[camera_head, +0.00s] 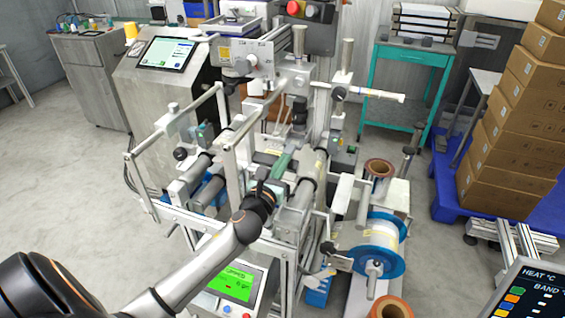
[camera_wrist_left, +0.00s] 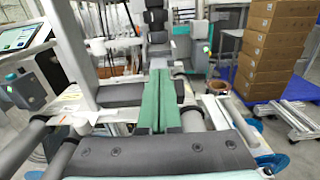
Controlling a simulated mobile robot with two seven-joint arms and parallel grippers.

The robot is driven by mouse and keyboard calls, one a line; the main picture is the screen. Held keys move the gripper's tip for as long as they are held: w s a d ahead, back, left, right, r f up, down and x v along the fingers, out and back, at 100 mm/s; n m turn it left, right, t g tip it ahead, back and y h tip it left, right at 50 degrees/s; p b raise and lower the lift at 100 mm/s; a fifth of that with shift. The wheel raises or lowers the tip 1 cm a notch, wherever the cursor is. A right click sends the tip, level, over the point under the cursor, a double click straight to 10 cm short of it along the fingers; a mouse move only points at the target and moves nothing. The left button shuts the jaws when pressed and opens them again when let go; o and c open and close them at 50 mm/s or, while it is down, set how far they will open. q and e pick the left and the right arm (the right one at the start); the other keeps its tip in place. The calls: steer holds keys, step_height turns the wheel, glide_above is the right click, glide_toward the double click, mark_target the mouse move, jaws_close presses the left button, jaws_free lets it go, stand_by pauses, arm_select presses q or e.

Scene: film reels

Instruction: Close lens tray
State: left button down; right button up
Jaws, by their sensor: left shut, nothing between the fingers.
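My left gripper (camera_head: 287,158) reaches in from the bottom left over the film machine (camera_head: 240,150). In the left wrist view its two green fingers (camera_wrist_left: 160,75) lie side by side with only a thin seam between them, shut and empty. The fingertips point towards the machine's upright dark part (camera_wrist_left: 157,28). I cannot tell whether they touch anything. I cannot pick out the lens tray for certain; the fingers and machine frame cover part of that area. My right gripper is in neither view.
Metal rollers and bars (camera_head: 223,125) surround my left gripper closely. A blue-flanged reel (camera_head: 385,230) is on the right of the machine. A teal cart (camera_head: 375,82) stands behind; cardboard boxes (camera_head: 510,130) are stacked on a blue pallet (camera_head: 520,225). Floor at left (camera_head: 60,165) is clear.

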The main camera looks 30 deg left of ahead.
mark_target(287, 152)
arm_select(q)
steer(key=x, duration=0.3)
steer(key=shift+w, duration=0.35)
steer(key=shift+a+r, duration=0.15)
steer(key=shift+r, duration=0.2)
steer(key=shift+a, duration=0.1)
